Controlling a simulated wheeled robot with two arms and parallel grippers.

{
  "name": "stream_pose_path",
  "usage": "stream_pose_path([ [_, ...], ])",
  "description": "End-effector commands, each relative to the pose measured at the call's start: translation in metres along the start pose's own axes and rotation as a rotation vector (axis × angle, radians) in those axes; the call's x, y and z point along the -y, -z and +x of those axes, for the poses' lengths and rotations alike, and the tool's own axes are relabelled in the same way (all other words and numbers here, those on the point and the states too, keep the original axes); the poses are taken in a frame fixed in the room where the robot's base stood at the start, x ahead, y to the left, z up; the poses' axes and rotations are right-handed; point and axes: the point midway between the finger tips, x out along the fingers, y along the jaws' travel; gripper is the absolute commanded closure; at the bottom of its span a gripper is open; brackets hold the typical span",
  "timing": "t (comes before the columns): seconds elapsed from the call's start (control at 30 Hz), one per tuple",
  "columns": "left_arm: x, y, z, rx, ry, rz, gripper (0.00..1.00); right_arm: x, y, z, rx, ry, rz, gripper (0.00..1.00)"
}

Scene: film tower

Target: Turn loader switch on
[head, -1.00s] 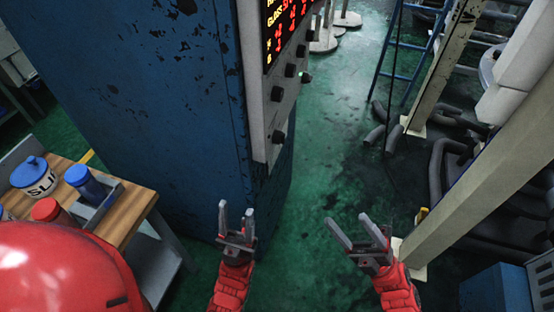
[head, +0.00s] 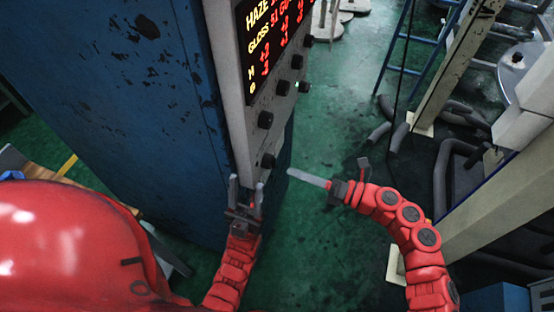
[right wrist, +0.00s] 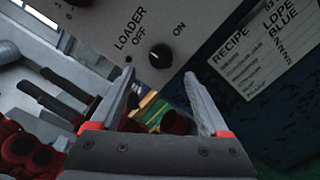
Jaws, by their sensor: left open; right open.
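The loader switch (right wrist: 159,54) is a round black knob on a pale panel in the right wrist view, with LOADER and OFF printed left of it and ON right of it. Its setting is hard to read. The lowest black knob (head: 268,160) on the panel's edge in the head view appears to be this one. My right gripper (head: 312,180) is open, just right of that knob and pointing left to the panel. In the wrist view its fingertips (right wrist: 160,76) lie either side below the knob, not touching it. My left gripper (head: 246,185) is open, below the panel's bottom corner.
The panel belongs to a tall blue cabinet (head: 110,90) with a lit display (head: 272,40) and several other knobs. A recipe label (right wrist: 275,45) is right of the switch in the wrist view. A beige post (head: 490,200) stands at right.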

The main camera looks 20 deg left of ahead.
Motion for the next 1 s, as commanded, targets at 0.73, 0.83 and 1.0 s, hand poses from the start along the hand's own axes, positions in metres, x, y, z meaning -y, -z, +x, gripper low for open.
stream_pose_path([
  [0.73, 0.001, 0.004, 0.022, 0.0, 0.0, 0.0, 0.5, 0.0, 0.0, 0.067, 0.0, 0.0, 0.001, 0.21],
  [0.83, 0.001, 0.004, 0.022, 0.0, 0.0, 0.0, 0.5, 0.0, 0.0, 0.067, 0.001, 0.0, 0.001, 0.39],
  [1.0, 0.001, 0.004, 0.022, 0.0, 0.0, 0.0, 0.5, 0.0, 0.0, 0.067, 0.001, 0.0, 0.001, 0.7],
])
